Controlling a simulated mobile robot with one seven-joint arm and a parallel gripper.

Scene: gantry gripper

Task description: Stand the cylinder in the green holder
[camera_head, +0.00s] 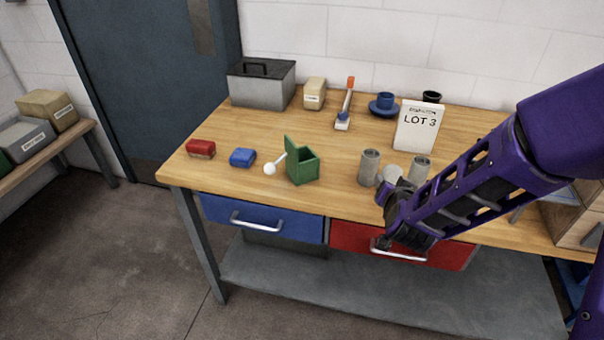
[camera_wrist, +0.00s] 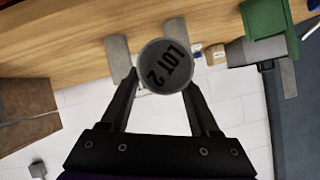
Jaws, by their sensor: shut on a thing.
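Two other grey cylinders (camera_head: 369,167) (camera_head: 420,169) stand close to my gripper. A white-ended stick (camera_head: 271,168) lies against the holder's left side. Blue (camera_head: 242,157) and red (camera_head: 201,149) blocks lie farther left. A "LOT 3" sign (camera_head: 418,125) stands behind. The table between holder and cylinders is clear.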

